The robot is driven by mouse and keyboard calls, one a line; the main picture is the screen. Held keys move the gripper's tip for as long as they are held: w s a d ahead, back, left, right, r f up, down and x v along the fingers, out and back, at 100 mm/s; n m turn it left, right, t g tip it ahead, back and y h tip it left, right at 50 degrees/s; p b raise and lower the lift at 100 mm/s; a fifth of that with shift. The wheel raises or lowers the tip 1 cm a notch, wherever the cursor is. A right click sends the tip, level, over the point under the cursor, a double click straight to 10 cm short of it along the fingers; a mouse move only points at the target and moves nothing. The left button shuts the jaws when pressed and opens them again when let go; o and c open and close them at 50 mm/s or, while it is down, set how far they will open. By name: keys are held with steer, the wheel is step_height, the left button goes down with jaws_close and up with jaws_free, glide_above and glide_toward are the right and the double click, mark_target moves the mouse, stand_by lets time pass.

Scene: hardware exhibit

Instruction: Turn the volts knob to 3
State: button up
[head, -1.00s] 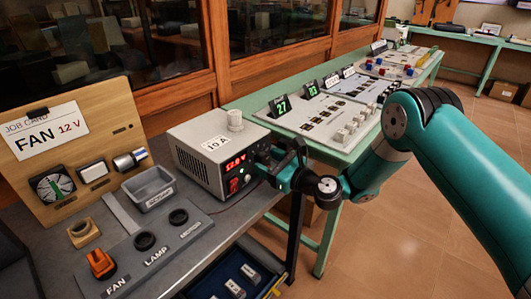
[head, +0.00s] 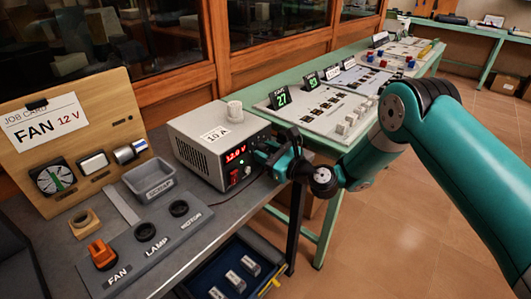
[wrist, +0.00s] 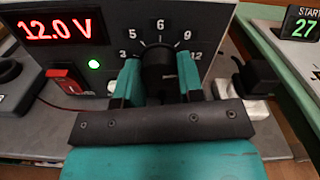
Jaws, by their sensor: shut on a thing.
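The grey power supply (head: 205,145) stands on the workbench, its red display (wrist: 58,25) reading 12.0 V. On its dark front panel is the black volts knob (wrist: 158,58), ringed by marks 3, 5, 6, 9 and 12. My gripper (wrist: 160,78) is shut on the knob, one teal finger on each side of it; its pointer is not clear to me. In the head view my gripper (head: 268,155) is at the right of the panel and hides the knob.
Left of the knob are a lit green lamp (wrist: 93,65) and a red rocker switch (wrist: 62,82). A grey tray (head: 150,180), a switch panel (head: 150,250) and a wooden job-card board (head: 95,135) reading FAN 12 V are on the bench. A green exhibit table (head: 330,140) lies behind.

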steer(key=n+b, duration=0.3)
steer(key=n, duration=0.1)
steer(key=shift+f+n, duration=0.1)
steer(key=shift+n, duration=0.2)
steer(key=n+b, duration=0.3)
steer(key=n, duration=0.1)
steer(key=shift+w+d, duration=0.1)
steer(key=n+b, duration=0.3)
steer(key=n, duration=0.1)
steer(key=shift+b, duration=0.4)
steer(key=n+b, duration=0.4)
steer(key=shift+n, duration=0.3)
steer(key=n+b, duration=0.3)
steer(key=b, duration=0.1)
steer(key=shift+n+b, duration=0.3)
steer(key=shift+b, duration=0.05)
steer(key=n+b, duration=0.4)
steer(key=b, duration=0.1)
steer(key=shift+n, duration=0.3)
steer(key=n+b, duration=0.3)
steer(key=b, duration=0.1)
steer(key=shift+b, duration=0.3)
steer(key=n+b, duration=0.2)
steer(key=shift+r+n+b, duration=0.2)
steer(key=shift+n+b, duration=0.15)
steer(key=shift+n, duration=0.35)
